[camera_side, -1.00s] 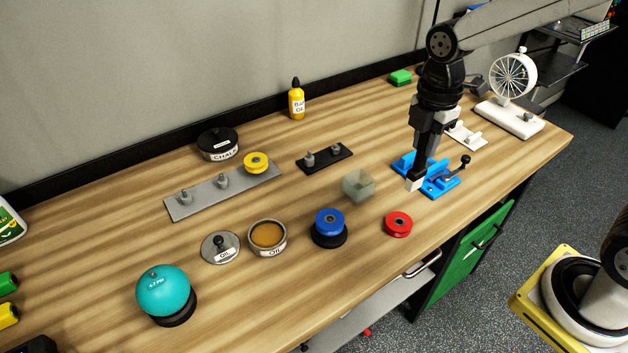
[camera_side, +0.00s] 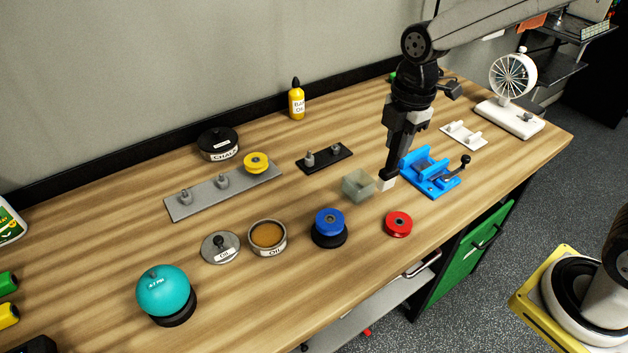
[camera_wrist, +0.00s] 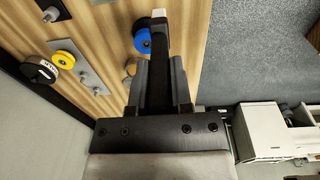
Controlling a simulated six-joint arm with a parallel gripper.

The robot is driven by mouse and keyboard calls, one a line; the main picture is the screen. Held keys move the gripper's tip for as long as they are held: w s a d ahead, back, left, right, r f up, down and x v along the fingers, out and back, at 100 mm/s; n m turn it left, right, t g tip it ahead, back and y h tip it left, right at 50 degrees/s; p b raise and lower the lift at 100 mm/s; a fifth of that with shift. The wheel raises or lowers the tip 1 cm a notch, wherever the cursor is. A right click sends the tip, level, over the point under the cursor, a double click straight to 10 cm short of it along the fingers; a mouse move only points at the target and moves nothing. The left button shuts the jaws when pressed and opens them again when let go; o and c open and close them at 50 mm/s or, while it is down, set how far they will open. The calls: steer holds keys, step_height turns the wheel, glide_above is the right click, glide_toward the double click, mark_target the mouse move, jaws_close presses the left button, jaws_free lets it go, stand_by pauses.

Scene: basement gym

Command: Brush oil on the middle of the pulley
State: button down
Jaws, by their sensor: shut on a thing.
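My gripper (camera_side: 396,158) is shut on a brush, whose dark handle points down to pale bristles (camera_side: 387,184) just above the table, between the translucent box and the blue vise. The wrist view shows the dark brush (camera_wrist: 159,60) between my fingers. The blue pulley (camera_side: 329,221) sits on a round black stand, left of the brush. A red pulley (camera_side: 398,224) lies on the table, and a yellow pulley (camera_side: 256,162) is on the grey peg plate. The open oil pot (camera_side: 268,235) holds amber oil; its lid (camera_side: 220,247) lies to its left.
A translucent box (camera_side: 358,185) stands close left of the brush. A blue vise (camera_side: 432,175) is close right. A teal ball (camera_side: 164,291), chalk pot (camera_side: 218,145), yellow bottle (camera_side: 296,100) and black peg plate (camera_side: 324,158) are also on the table. The front middle is mostly clear.

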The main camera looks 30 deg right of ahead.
steer(key=w+a+f+y, duration=0.1)
steer(key=w+a, duration=0.3)
steer(key=a, duration=0.5)
steer(key=w+a+f+t+y, duration=0.1)
steer(key=w+a, duration=0.4)
steer(key=a, duration=0.5)
steer(key=shift+f+t+y, duration=0.3)
steer(key=shift+f+y, duration=0.1)
steer(key=shift+f, duration=0.5)
steer(key=shift+f, duration=0.1)
steer(key=shift+f, duration=2.9)
steer(key=shift+f, duration=0.55)
steer(key=shift+r, duration=0.1)
step_height(320, 180, up, 7)
steer(key=shift+d, duration=0.15)
